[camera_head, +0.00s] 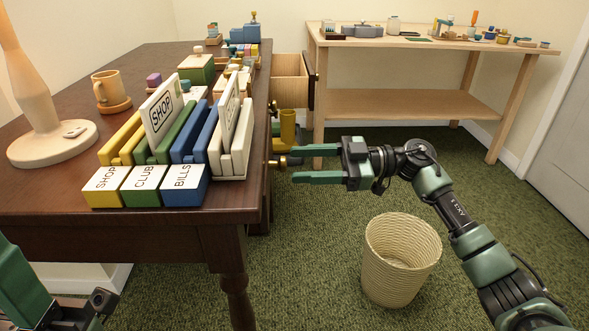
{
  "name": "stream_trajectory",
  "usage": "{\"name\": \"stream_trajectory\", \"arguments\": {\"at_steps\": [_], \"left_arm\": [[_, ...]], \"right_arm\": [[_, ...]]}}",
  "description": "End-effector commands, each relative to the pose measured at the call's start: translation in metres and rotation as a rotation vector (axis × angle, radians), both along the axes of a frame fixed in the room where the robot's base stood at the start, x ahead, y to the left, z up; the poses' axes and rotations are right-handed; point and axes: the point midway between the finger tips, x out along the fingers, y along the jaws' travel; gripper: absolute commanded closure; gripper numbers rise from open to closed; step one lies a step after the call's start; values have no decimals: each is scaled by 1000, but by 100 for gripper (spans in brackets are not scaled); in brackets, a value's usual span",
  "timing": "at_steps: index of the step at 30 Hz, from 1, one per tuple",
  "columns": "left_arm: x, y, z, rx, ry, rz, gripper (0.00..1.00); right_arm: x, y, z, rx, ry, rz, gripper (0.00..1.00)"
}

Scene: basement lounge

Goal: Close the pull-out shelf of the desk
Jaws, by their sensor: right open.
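The dark brown desk (221,222) fills the left side. On its right side a drawer-like part with a pale wooden inside (290,80) stands pulled out near the far end. Nearer, a brass knob (278,162) sticks out below the desktop's edge, and a yellow cylinder (288,127) stands just beyond it. I cannot tell which part the knob belongs to, and a flat pull-out shelf does not show clearly. My right gripper (305,164) is open and empty, its fingers pointing left at the knob's side. Part of my left arm shows at lower left, without its fingers.
The desktop holds a lamp base (52,145), a mug (111,90) and card boxes (143,186) along the right edge. A woven basket (398,258) stands on the green carpet below my right arm. A pale workbench (430,104) with small items stands behind.

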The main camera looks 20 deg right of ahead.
Motion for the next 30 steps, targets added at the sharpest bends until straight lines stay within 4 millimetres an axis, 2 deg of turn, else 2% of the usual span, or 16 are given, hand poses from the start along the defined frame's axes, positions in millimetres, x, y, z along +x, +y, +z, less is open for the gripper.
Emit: {"name": "stream_trajectory", "arguments": {"at_steps": [1,6,14,17,20,30], "left_arm": [[-1,0,-1,0,-11,0,64],[-1,-1,3,2,-24,1,64],[-1,-1,4,3,-25,2,64],[-1,-1,4,3,-25,2,64],[-1,-1,4,4,-25,1,64],[-1,-1,4,4,-25,1,64]], "right_arm": [[2,7,-1,3,-4,2,48],[6,19,0,3,-2,0,48],[6,21,1,2,-1,-1,48],[6,21,1,2,-1,-1,71],[6,21,1,2,-1,-1,98],[6,20,0,2,-1,-1,100]]}}
